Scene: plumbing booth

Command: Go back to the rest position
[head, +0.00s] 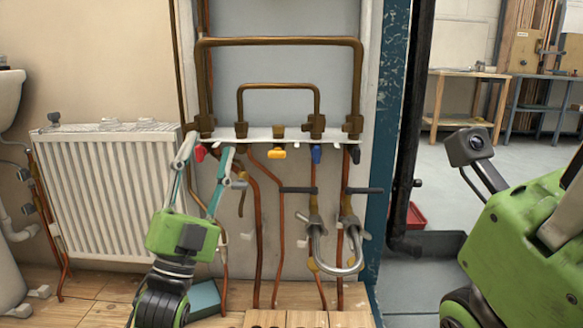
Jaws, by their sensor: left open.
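My left gripper (206,158) comes up from the bottom left, its two fingers pointing up and spread apart. It is open, and I see nothing held between the fingers. Its fingertips overlap the left end of the white valve rail (262,134) in the picture, close to the red valve handle (200,153). I cannot tell whether they touch it. A yellow handle (276,153) and a blue handle (316,154) sit farther right on the rail. A green part of my right arm fills the right edge; its fingers are not visible.
A white radiator (110,190) stands left of the gripper. Copper pipes (258,235) run below the rail, with a bent grey hose (338,268) at right. A teal box (204,298) lies on the wooden floor. A blue post (385,150) bounds the booth; open floor and workbenches (465,74) lie beyond.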

